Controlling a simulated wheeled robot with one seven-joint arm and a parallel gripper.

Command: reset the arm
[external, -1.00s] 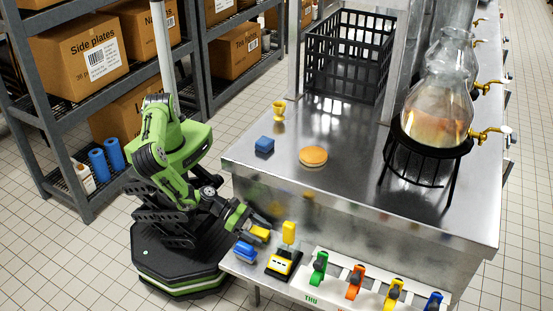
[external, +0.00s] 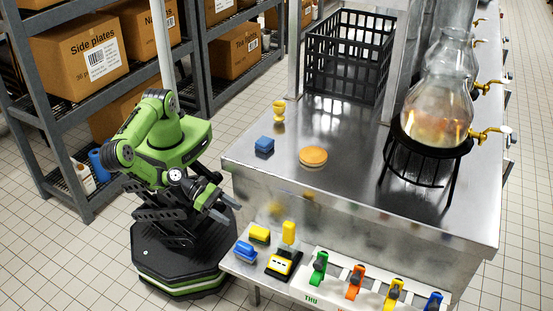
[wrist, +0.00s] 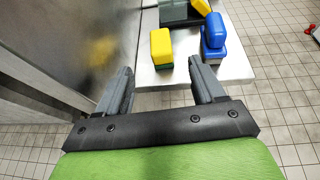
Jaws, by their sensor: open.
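My gripper (external: 222,207) is open and empty in the external view. It hangs in the air beside the steel counter, above and to the left of the low front shelf. In the wrist view my gripper (wrist: 160,88) shows two spread grey fingers with nothing between them. My green arm is folded back over its dark base. A yellow block (external: 260,233) stands on the low shelf, apart from the fingers. The yellow block also shows in the wrist view (wrist: 161,49), beyond the fingertips.
The low shelf (external: 243,269) also holds a blue object (external: 245,251), a yellow-and-black device (external: 284,263) and coloured clips. Shelving stands behind my arm.

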